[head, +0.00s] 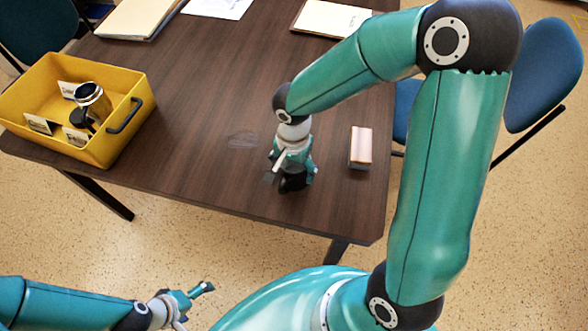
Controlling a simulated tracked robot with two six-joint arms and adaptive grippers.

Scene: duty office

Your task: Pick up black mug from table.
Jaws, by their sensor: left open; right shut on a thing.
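The black mug (293,184) is at the table's front part, mostly hidden under my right gripper. My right gripper (292,172) points down over the table and is shut on it. I cannot tell whether the mug touches the tabletop. My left gripper (200,294) is open and empty, low in front of the table at the bottom of the head view.
A yellow crate (127,88) on the table's left holds a black and steel cup (92,101) and white cards. A small pinkish-tan block (361,148) stands right of my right gripper. Papers (333,19) lie at the back. The table (205,80) is clear mid-left.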

